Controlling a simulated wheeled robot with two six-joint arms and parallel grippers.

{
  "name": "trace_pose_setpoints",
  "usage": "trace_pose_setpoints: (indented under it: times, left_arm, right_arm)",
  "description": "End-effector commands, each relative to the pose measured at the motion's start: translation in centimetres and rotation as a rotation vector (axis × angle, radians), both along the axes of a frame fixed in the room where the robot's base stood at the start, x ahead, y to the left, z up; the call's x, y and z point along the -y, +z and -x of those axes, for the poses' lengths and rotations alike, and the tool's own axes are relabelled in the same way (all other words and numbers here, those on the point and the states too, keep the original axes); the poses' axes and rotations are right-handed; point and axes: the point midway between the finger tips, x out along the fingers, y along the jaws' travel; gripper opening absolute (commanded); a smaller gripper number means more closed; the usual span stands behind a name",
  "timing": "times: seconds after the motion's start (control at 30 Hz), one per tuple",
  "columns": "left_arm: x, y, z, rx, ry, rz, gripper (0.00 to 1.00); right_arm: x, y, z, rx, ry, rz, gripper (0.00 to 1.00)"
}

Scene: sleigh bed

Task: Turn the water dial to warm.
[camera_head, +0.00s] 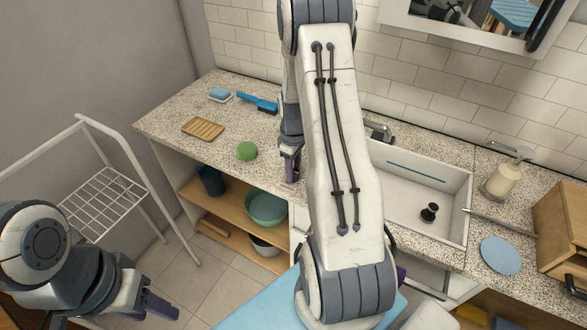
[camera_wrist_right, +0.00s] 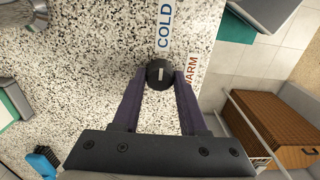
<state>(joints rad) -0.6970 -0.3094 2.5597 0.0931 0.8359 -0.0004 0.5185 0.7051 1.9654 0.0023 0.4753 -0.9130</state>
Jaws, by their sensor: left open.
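The water dial (camera_wrist_right: 160,74) is a round black knob with a short pale mark in the right wrist view. The mark runs roughly up the picture, toward the blue COLD label (camera_wrist_right: 164,26) above the dial. The red WARM label (camera_wrist_right: 192,70) is to its right, partly covered by a finger. My right gripper (camera_wrist_right: 161,78) has one purple finger on each side of the dial, seemingly touching it. In the head view my right gripper (camera_head: 290,166) is at the counter's front edge, and my arm hides the dial. My left gripper (camera_head: 150,306) is open and empty at lower left.
The white sink (camera_head: 400,190) is right of my arm. A blue disc (camera_head: 501,256) lies beside it. A white rack (camera_head: 100,195) stands at left.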

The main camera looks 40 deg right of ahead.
Motion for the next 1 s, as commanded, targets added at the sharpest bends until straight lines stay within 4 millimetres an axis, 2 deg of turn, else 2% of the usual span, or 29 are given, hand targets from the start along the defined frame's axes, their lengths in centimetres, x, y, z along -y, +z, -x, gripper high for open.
trace_pose_setpoints:
  times: [0.27,0.47,1.0]
  left_arm:
    - [-0.01,0.07,0.01,0.000,0.000,0.000,0.50]
    - [-0.02,0.20,0.01,0.000,0.000,0.000,0.50]
    - [-0.01,0.63,0.01,0.000,0.000,0.000,0.50]
  right_arm:
    - [0.00,0.08,-0.10,0.005,-0.039,0.005,0.00]
    - [-0.02,0.12,-0.15,0.005,-0.146,0.005,0.00]
    - [-0.05,0.13,-0.14,0.003,-0.640,0.004,0.00]
